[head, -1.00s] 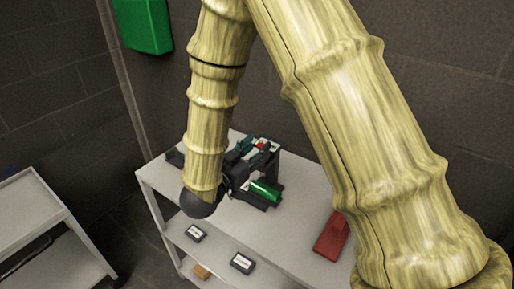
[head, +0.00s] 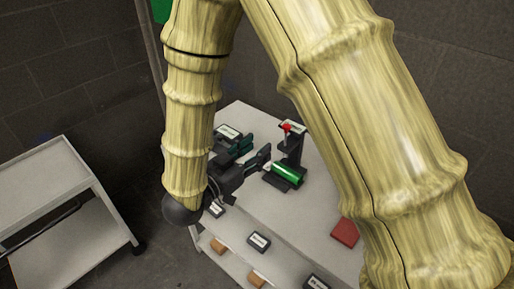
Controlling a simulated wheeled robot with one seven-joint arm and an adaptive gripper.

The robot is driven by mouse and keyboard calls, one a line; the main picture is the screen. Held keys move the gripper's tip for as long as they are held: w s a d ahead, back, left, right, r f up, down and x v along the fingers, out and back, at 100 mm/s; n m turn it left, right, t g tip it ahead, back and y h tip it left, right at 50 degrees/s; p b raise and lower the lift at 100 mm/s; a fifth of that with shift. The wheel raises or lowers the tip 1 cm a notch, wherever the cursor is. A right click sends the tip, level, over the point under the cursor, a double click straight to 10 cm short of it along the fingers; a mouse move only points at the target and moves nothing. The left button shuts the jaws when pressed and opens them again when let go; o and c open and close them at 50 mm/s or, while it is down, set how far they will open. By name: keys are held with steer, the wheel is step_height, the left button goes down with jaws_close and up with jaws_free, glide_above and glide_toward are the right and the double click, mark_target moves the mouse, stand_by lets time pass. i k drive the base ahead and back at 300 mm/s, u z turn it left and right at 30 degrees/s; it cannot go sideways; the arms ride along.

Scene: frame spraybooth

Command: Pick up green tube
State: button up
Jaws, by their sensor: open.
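The green tube (head: 289,174) is a short shiny cylinder lying on its side in a dark holder on the white table (head: 318,226). My gripper (head: 256,148) is dark with teal parts and sits just left of the tube, over the table. Its jaws are open and empty, apart from the tube. My arm hides part of the wrist and the table's left edge.
A dark stand (head: 292,150) with a red-topped item (head: 287,127) rises behind the tube. A red block (head: 345,232) lies at the right. Labelled dark boxes (head: 259,242) line the front side. A grey cart (head: 60,178) stands left, across open floor.

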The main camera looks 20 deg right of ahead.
mark_target(287, 176)
steer(key=k, duration=1)
